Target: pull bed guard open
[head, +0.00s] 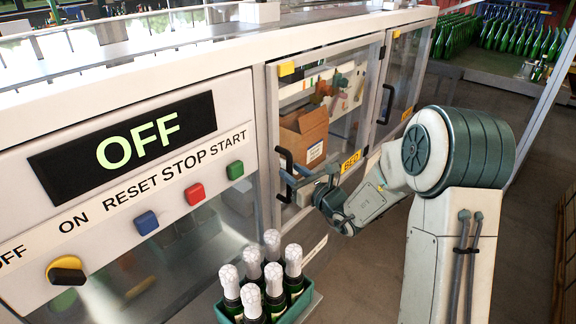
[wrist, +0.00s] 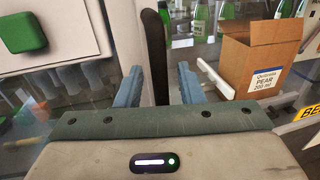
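The bed guard is a clear panel in a pale frame (head: 326,53) with a yellow BED label (head: 350,161). In the head view it looks shut, flush with the machine front. Its black upright handle (head: 284,174) is on the left side of the guard. My gripper (head: 296,178) is at this handle. In the wrist view the handle (wrist: 156,50) stands between the two blue fingers of my gripper (wrist: 159,84), with a gap visible on the right side. The fingers look apart, not clamped. The handle's lower part is hidden behind the gripper body.
A control panel with an OFF display (head: 138,145) and coloured buttons is on the left. A green crate (head: 298,307) of foil-topped bottles stands below the handle. A cardboard box (head: 303,134) is behind the guard. Another guard with a handle (head: 387,104) is farther right.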

